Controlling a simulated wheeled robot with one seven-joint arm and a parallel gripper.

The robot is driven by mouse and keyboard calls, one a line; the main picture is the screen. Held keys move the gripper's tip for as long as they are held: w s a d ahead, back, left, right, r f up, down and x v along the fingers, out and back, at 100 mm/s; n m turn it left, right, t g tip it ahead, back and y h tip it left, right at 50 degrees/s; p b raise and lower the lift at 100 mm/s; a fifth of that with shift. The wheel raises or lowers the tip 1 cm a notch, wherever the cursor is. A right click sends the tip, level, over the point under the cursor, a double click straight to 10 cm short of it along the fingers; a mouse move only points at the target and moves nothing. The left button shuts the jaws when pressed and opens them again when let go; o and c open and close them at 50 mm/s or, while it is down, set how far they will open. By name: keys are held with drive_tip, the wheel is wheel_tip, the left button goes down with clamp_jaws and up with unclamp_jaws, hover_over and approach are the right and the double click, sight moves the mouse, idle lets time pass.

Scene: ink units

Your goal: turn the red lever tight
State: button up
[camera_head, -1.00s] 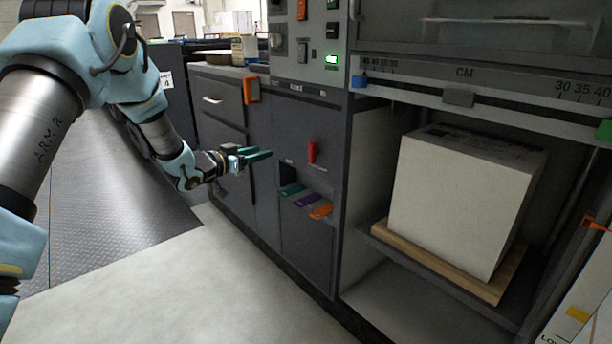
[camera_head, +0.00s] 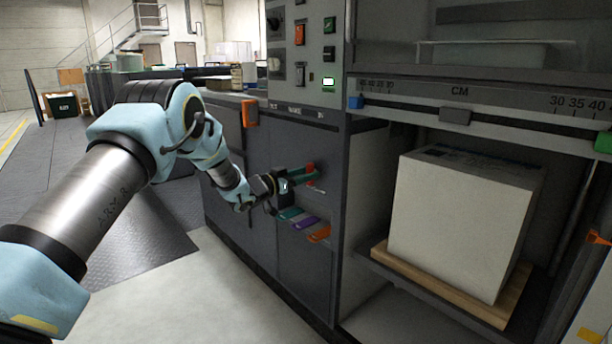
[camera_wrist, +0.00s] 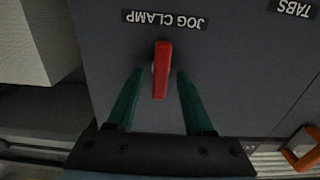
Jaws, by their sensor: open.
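The red lever (camera_wrist: 161,70) is mounted on the dark cabinet front under a label reading "JOG CLAMP", which shows upside down in the wrist view. My gripper (camera_wrist: 155,80) is open, with one green finger on each side of the lever and a visible gap on both sides. In the head view the lever (camera_head: 310,167) shows as a small red patch at the tips of my gripper (camera_head: 305,176), which hides part of it. In the wrist view the lever stands nearly along the picture's vertical.
Below my gripper are teal, purple and orange tabs (camera_head: 319,234). An orange handle (camera_head: 250,113) is on the cabinet to the left. A white paper stack (camera_head: 458,225) sits on a wooden pallet in the open bay at right.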

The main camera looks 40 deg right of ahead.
clamp_jaws()
idle(0.5)
